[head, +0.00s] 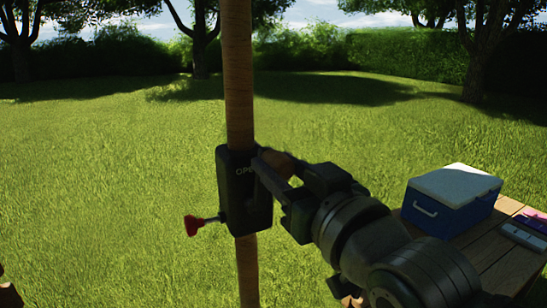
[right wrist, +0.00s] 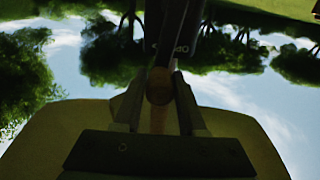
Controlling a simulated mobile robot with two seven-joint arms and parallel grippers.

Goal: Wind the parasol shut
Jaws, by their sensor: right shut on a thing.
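The parasol's wooden pole (head: 238,80) stands upright in the head view. A black crank housing (head: 236,190) marked "OPEN" is fixed around it. A red knob (head: 192,225) on a short metal rod sticks out of the housing's left side. My right gripper (head: 272,168) comes in from the right, at the housing's right side. It is shut on a round brown crank knob (right wrist: 159,86), seen between its fingers in the right wrist view. The pale parasol canopy (right wrist: 238,130) shows in the upside-down right wrist view.
A wooden table (head: 490,250) stands at the lower right, with a blue cooler (head: 445,215) with a white lid on it. Small flat items (head: 525,232) lie at its right edge. Open lawn surrounds the pole, with trees and hedge behind.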

